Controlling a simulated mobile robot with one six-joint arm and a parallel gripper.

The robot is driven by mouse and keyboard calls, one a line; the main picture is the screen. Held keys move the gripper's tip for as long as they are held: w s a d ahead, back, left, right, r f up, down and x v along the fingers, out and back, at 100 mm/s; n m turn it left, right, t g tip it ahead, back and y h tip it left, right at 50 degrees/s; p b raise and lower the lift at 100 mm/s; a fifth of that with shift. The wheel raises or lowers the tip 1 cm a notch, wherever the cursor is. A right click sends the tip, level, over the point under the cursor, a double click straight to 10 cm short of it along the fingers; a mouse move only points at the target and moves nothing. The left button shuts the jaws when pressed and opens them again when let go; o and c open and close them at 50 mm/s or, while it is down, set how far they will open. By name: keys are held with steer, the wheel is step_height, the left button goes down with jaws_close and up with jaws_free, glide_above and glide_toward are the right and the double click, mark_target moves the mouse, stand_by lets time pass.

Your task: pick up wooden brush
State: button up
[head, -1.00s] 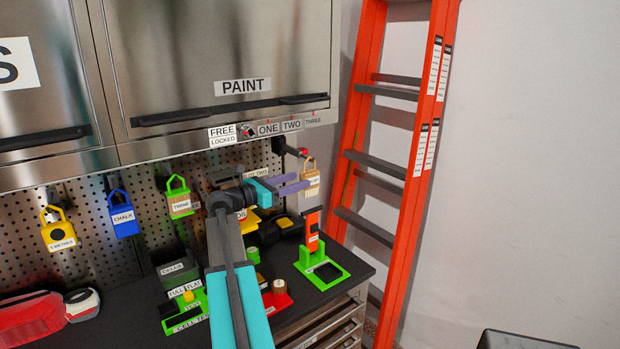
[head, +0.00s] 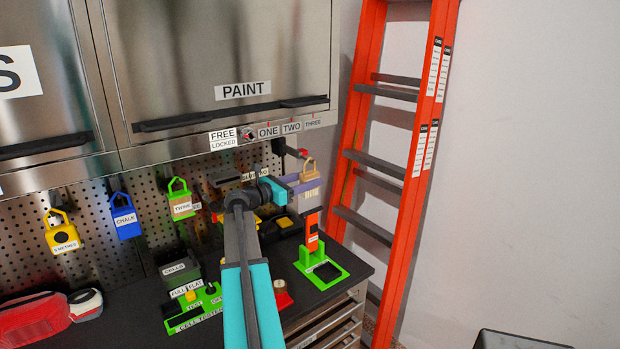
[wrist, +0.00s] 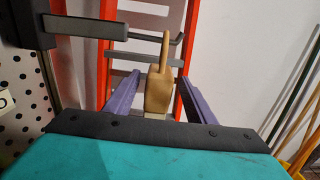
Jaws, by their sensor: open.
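The wooden brush (wrist: 157,92) hangs upright in the wrist view, its thin handle at the top by a dark hook and its pale bristles pointing down. It also shows in the head view (head: 309,172), at the right end of the pegboard. My gripper (wrist: 160,78) is open, with one purple finger on each side of the brush body. A gap seems to show between each finger and the wood. In the head view my gripper (head: 299,184) overlaps the brush and hides part of it.
A dark hook arm (wrist: 150,35) reaches across above the brush. An orange ladder (head: 395,170) stands behind it to the right. Below are a green stand (head: 322,268) and other items on the dark bench.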

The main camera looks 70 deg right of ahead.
steer(key=shift+s+d, duration=0.35)
steer(key=shift+d, duration=0.25)
steer(key=c, duration=1.2)
